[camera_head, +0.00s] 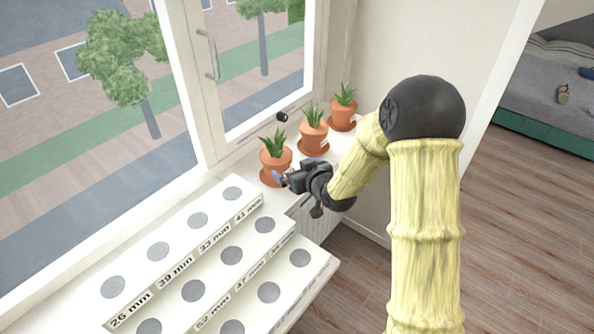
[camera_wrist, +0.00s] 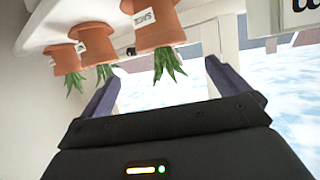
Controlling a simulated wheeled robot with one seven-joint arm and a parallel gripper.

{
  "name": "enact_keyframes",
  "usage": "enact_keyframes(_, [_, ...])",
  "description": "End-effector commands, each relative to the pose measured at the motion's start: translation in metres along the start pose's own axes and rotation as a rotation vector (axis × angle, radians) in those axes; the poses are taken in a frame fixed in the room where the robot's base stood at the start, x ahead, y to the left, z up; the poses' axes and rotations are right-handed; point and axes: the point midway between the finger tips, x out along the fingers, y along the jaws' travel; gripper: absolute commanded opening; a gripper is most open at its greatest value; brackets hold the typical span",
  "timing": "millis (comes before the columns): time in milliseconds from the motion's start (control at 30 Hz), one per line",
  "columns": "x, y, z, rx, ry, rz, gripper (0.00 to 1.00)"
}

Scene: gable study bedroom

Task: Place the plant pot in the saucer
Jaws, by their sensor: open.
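Three terracotta plant pots with spiky green plants stand upright in a row on the windowsill. The nearest pot (camera_head: 276,162) has a terracotta rim like a saucer (camera_head: 266,179) at its base, partly hidden by my gripper. The middle pot (camera_head: 313,136) and the far pot (camera_head: 343,116) also show terracotta rims low down. My gripper (camera_head: 281,179) is open and empty, close to the right of the nearest pot. In the wrist view the pots appear upside down; the nearest one (camera_wrist: 158,30), with a white label, is beyond my open fingers (camera_wrist: 165,85). I cannot tell whether they touch.
A white stepped rack (camera_head: 210,265) with grey discs and millimetre labels fills the sill's near end. The window frame (camera_head: 200,90) and its handle (camera_head: 207,55) border the sill on the left. A small black knob (camera_head: 282,117) sits behind the pots. Wooden floor lies right.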

Motion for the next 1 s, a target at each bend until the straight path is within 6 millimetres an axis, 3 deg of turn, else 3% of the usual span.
enact_keyframes(767, [-0.003, 0.001, 0.000, 0.000, -0.008, 0.003, 1.00])
enact_keyframes(867, [-0.013, 0.006, 0.003, 0.000, -0.052, 0.025, 1.00])
enact_keyframes(1000, [-0.048, 0.021, 0.016, 0.016, -0.202, 0.097, 1.00])
